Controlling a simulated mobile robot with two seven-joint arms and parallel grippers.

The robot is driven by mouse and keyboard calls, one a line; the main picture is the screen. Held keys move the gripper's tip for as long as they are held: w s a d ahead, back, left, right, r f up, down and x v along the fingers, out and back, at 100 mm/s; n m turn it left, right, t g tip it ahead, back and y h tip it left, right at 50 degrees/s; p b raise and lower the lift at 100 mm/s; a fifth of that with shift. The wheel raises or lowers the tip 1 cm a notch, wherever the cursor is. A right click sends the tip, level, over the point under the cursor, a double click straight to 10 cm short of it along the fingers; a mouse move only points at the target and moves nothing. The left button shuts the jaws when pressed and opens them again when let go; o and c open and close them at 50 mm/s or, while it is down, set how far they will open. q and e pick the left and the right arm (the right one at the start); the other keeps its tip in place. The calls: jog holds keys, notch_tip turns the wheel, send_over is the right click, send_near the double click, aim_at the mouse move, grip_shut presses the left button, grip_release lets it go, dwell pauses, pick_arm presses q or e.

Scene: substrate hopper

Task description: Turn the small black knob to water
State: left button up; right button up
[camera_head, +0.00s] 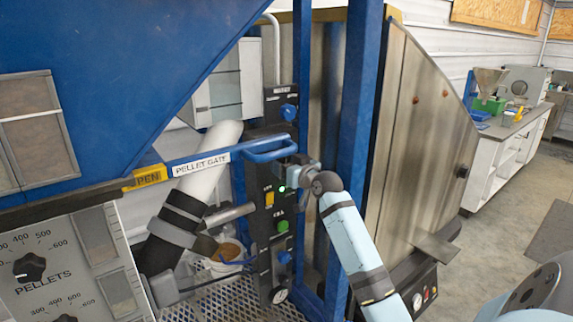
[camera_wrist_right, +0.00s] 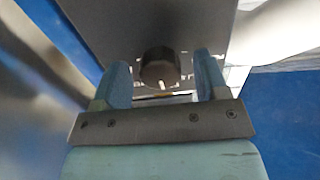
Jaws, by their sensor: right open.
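The small black knob (camera_wrist_right: 160,66) shows in the right wrist view on a dark panel face. It has a short pale mark at its lower edge, and pale lettering beside it is too blurred to read. My right gripper (camera_head: 293,174) is open, with one blue finger on each side of the knob and a visible gap on both sides. In the head view the gripper is in front of the upright black control panel (camera_head: 264,215) and hides the knob. My left gripper is not in view.
The panel also carries an upper blue knob (camera_head: 288,112), a yellow switch (camera_head: 269,198), a green button (camera_head: 283,226) and a lower blue knob (camera_head: 285,257). A blue handle (camera_head: 262,152) passes just above my gripper. A blue post (camera_head: 357,150) stands close to its right.

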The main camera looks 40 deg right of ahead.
jog(key=c, duration=0.9)
jog(key=m+p, duration=0.6)
jog(key=m, duration=0.1)
jog(key=shift+m, duration=0.3)
